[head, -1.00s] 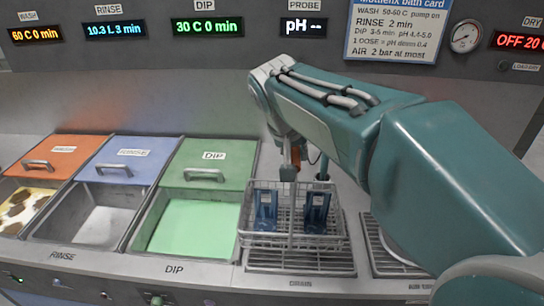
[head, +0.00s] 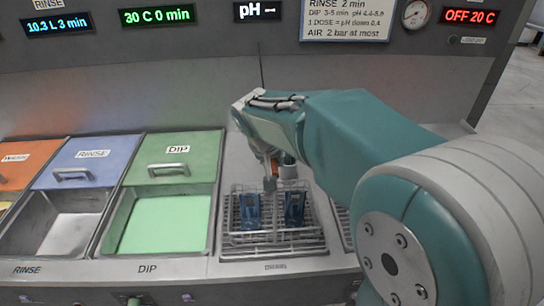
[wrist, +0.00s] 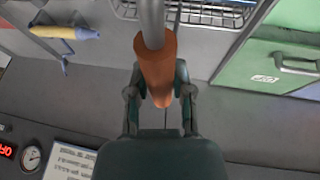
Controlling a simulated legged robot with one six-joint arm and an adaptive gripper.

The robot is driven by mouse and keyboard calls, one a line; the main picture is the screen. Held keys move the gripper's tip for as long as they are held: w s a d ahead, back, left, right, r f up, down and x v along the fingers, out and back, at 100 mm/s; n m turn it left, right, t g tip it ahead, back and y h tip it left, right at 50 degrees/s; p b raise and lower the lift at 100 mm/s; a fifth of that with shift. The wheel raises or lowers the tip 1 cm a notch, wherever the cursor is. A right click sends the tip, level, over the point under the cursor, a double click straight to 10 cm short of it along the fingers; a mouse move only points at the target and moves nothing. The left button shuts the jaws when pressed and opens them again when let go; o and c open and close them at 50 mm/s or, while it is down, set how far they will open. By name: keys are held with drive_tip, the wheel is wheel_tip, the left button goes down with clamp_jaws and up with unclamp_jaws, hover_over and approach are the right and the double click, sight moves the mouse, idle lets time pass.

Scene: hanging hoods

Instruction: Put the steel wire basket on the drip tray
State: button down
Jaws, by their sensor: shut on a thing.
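The steel wire basket (head: 277,221) holds two blue parts (head: 250,211) and is upright over the drip tray (head: 272,253), a slotted grate to the right of the green DIP bath. The basket lines up with the tray. I cannot tell whether it rests on the tray or hangs just above it. My gripper (head: 270,182) is above the back of the basket, shut on its orange handle grip. In the wrist view my gripper (wrist: 160,85) has a finger on each side of the orange grip (wrist: 155,62), and an edge of the basket (wrist: 205,10) shows at the top.
The open DIP bath (head: 165,224) with green liquid lies just left of the tray, its green lid (head: 172,160) behind. The RINSE bath (head: 70,232) is further left. A second grate (head: 342,222) is partly hidden behind my arm. The control panel wall (head: 220,60) stands behind.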

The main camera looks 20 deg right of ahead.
drive_tip(key=shift+a+r, duration=0.1)
drive_tip(key=shift+a, duration=0.05)
drive_tip(key=c, duration=0.5)
unclamp_jaws()
drive_tip(key=shift+a, duration=0.15)
drive_tip(key=shift+d, duration=0.2)
drive_tip(key=v, duration=1.1)
drive_tip(key=s+d+f+y, duration=0.1)
drive_tip(key=s+f, duration=0.1)
drive_tip(key=s, duration=0.4)
drive_tip(key=s+f+n+t+y, duration=0.1)
drive_tip(key=s+f, duration=0.2)
drive_tip(key=s, duration=0.4)
drive_tip(key=s+d+f+y, duration=0.1)
drive_tip(key=s+f, duration=0.2)
drive_tip(key=s, duration=0.3)
drive_tip(key=shift+s+d+f+n+t, duration=0.15)
drive_tip(key=shift+s+d+n+t, duration=0.15)
drive_tip(key=shift+d+n, duration=0.1)
